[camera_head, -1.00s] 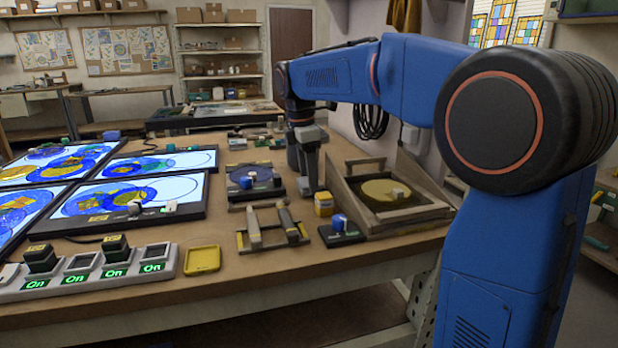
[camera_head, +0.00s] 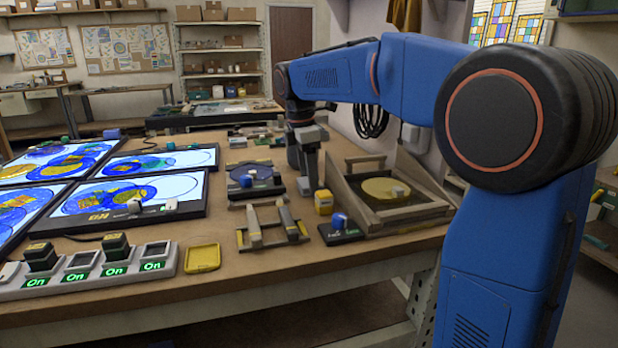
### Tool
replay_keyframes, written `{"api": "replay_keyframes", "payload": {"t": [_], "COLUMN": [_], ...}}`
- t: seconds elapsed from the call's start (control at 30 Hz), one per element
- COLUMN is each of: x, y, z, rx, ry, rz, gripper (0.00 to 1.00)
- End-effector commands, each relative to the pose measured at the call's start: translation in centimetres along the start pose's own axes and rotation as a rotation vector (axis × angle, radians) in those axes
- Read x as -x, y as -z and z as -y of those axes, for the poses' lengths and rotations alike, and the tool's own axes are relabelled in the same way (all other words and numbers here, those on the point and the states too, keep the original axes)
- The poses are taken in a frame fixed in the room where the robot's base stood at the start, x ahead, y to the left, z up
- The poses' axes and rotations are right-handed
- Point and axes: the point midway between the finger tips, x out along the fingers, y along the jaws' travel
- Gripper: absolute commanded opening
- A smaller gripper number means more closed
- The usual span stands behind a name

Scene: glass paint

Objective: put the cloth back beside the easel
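The easel appears to be the tilted wooden frame (camera_head: 425,208) at the right of the bench, with a yellow disc (camera_head: 384,188) in it. My gripper (camera_head: 312,187) points down just left of the easel, low over the bench, behind a small yellow block (camera_head: 323,203). Its fingertips are small and dark, so I cannot tell whether they are open or shut or hold anything. I cannot make out the cloth for certain. A flat yellow square with a raised rim (camera_head: 202,258) lies at the bench's front, well left of the easel.
A blue-knobbed dark block (camera_head: 341,231) stands before the easel. A wooden rack (camera_head: 272,236) and a dark round plate (camera_head: 252,175) lie to the left. Lit panels (camera_head: 130,195) and a switch strip (camera_head: 90,273) fill the left side. The front bench strip (camera_head: 300,269) is clear.

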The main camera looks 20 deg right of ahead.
Motion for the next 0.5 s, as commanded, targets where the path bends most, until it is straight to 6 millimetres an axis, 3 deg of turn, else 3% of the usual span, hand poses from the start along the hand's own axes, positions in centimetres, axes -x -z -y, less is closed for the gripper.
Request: {"api": "replay_keyframes", "payload": {"t": [0.07, 0.5], "x": [0.00, 0.96], "y": [0.00, 0.01], "z": [0.00, -0.05], "rx": [0.000, 0.000], "ry": [0.000, -0.001], "rz": [0.000, 0.000], "gripper": [0.76, 0.76]}}
